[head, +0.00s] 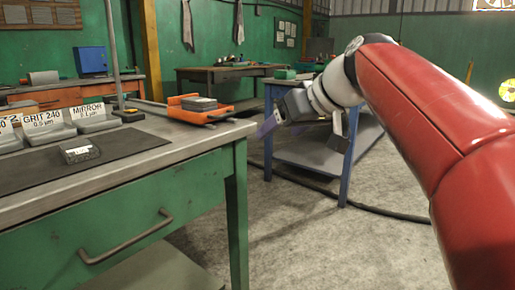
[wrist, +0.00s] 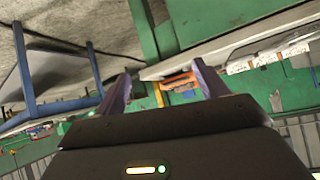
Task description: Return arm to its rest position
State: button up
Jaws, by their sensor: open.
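My red arm (head: 425,110) reaches in from the right side of the head view and bends down at a white wrist. My gripper (head: 268,126) hangs in the air over the gap between the green workbench and a blue-legged table, pointing left and down. In the wrist view my gripper (wrist: 162,84) shows two purple fingers spread wide apart with nothing between them. Part of the fingers is blurred against the background in the head view.
The green workbench (head: 130,215) on the left holds labelled trays (head: 93,117), a dark mat with a small grey block (head: 80,151), and an orange-based item (head: 199,106). The blue-legged table (head: 310,152) stands behind my gripper. A black cable crosses the open concrete floor (head: 320,245).

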jog(key=s+d+f+m+g+h+p, duration=0.1)
jog(key=s+d+f, duration=0.4)
jog(key=s+f, duration=0.6)
jog(key=s+d+f+m+g+h+p, duration=0.1)
jog(key=s+d+f+m+h+p, duration=0.3)
jog(key=s+f, duration=0.7)
jog(key=shift+s+d+m+h+p, duration=0.35)
jog(key=shift+s+d+m+h, duration=0.2)
jog(key=shift+m+h, duration=0.2)
